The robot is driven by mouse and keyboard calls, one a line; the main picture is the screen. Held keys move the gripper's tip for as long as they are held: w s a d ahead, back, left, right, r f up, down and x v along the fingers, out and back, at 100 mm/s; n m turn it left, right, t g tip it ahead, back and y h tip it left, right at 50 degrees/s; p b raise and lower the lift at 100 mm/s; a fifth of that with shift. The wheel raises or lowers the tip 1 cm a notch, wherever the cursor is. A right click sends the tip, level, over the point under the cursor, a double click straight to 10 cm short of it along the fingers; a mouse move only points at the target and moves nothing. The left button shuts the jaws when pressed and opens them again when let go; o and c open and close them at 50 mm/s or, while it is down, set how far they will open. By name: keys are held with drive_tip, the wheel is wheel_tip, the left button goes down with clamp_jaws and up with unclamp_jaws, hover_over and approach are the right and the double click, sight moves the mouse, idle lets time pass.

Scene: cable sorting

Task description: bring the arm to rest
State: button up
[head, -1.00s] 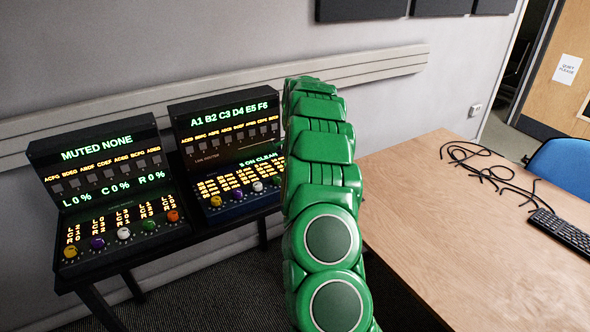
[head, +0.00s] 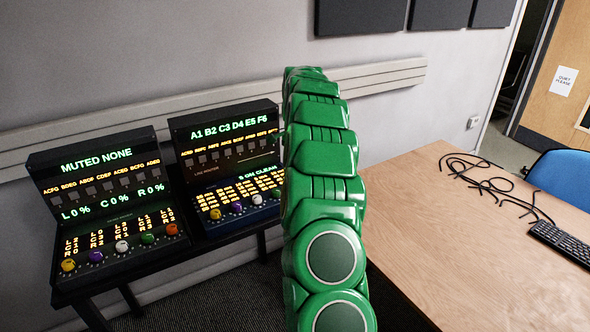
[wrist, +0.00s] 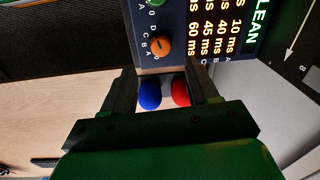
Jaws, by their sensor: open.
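My green arm (head: 322,170) stands up through the middle of the head view; its gripper end is hidden there. In the wrist view my gripper (wrist: 162,80) is open, with its two dark fingers apart. A blue round thing (wrist: 149,95) and a red round thing (wrist: 180,92) show between the fingers; I cannot tell whether they are touched or what they are. Beyond the fingertips lies a console face with an orange knob (wrist: 161,46) and lit delay figures.
Two lit consoles, left (head: 115,210) and right (head: 228,165), stand on a dark stand by the wall. A wooden table (head: 450,260) on the right carries black cables (head: 490,185) and a keyboard (head: 562,243). A blue chair (head: 562,178) is behind it. Much of the tabletop is clear.

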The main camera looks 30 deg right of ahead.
idle(0.4)
drive_tip(key=s+a+r+n+g, duration=0.1)
drive_tip(key=s+a+r+n, duration=0.45)
drive_tip(key=s+a, duration=0.55)
drive_tip(key=s+a+r+n, duration=0.4)
drive_tip(key=s+a+r, duration=0.2)
drive_tip(key=s+a, duration=0.5)
drive_tip(key=s+a+f+n, duration=0.1)
drive_tip(key=s+a+n, duration=0.1)
drive_tip(key=s, duration=0.8)
drive_tip(key=s+a+f+n+g, duration=0.1)
drive_tip(key=s+a+n, duration=0.2)
drive_tip(key=s, duration=0.7)
drive_tip(key=s+a+f+n, duration=0.1)
drive_tip(key=s+a, duration=0.4)
drive_tip(key=s, duration=0.5)
drive_tip(key=shift+n, duration=0.65)
